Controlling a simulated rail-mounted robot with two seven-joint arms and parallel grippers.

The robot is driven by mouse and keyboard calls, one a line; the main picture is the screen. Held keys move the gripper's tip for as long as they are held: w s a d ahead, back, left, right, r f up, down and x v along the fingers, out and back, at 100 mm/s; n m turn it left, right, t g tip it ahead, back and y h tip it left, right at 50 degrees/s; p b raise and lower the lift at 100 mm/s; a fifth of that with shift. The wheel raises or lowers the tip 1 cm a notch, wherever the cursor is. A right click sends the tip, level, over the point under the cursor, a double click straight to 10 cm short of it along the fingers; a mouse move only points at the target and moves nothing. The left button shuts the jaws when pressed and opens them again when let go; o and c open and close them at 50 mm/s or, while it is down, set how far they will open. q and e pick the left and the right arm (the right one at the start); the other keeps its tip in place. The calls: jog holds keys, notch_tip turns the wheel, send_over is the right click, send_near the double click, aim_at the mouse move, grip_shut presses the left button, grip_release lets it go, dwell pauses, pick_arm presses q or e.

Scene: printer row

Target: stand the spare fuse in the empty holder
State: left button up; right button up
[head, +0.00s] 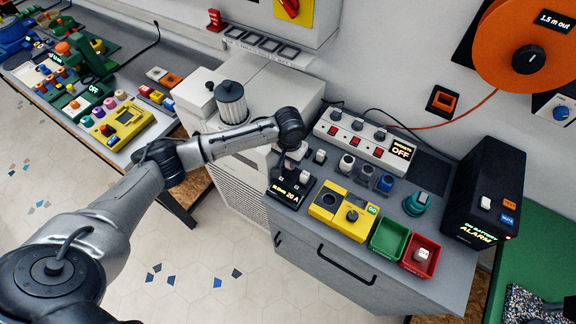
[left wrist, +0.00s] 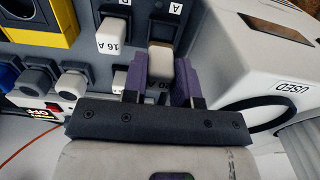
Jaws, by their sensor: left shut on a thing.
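My left gripper (head: 293,160) is over the dark fuse base (head: 292,196) marked "BLOWN 20 A" in the head view. In the left wrist view its purple fingers (left wrist: 160,84) are shut on the sides of a cream fuse (left wrist: 159,67). A dark square holder (left wrist: 161,30) shows just beyond the fuse, next to a pale fuse marked "16 A" (left wrist: 113,36). The held fuse overlaps the holder's near edge in the picture. I cannot tell whether they touch. The gripper hides the fuse in the head view. My right gripper is not in view.
A yellow tester (head: 328,210), an empty green tray (head: 389,240) and a red tray (head: 433,246) holding a white block (head: 422,256) stand at the front. Several plugs and a socket strip (head: 366,140) are behind. A black alarm box (head: 488,190) stands at right.

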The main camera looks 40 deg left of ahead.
aim_at(288, 166)
pick_arm(q)
jog(key=shift+a+f, duration=0.2)
jog(key=shift+f, duration=1.95)
jog(key=shift+f, duration=0.1)
jog(key=o, duration=0.9)
